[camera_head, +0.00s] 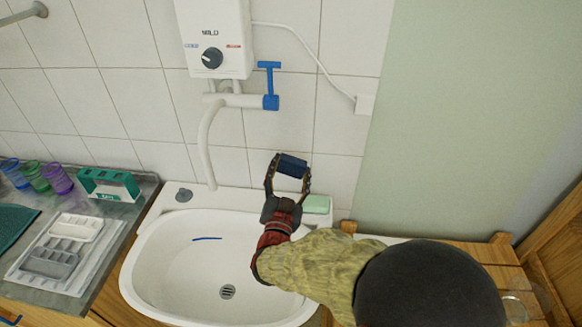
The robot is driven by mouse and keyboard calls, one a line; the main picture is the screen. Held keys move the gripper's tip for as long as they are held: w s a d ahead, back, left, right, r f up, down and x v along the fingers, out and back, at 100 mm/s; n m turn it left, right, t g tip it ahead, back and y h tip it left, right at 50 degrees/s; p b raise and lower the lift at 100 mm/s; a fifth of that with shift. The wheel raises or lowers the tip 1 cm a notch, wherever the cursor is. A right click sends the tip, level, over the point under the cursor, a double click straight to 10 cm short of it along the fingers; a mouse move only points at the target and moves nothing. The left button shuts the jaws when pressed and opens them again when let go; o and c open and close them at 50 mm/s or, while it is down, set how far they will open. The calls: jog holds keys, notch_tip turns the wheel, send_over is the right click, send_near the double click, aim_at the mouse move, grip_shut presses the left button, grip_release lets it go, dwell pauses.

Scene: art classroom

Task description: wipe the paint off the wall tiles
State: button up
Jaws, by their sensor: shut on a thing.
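My gripper (287,174) is raised over the back rim of the sink, in front of the white wall tiles (345,125). Its two fingers are shut on a dark blue block (293,164), which looks like a sponge or cloth pad. I cannot tell whether the block touches the tiles. No paint stands out on the tiles I can see. My arm and gripper hide part of the lower wall and the sink's right side.
A white water heater (214,38) with a spout and blue T-shaped handle (269,82) hangs above the sink (160,262). A thin blue strip (207,239) lies in the basin. A pale green block (316,204) sits on the rim. Cups and trays (76,227) stand left.

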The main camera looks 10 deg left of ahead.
jog(key=shift+s, duration=0.1)
jog(key=shift+s+d, duration=0.1)
jog(key=shift+s, duration=1.3)
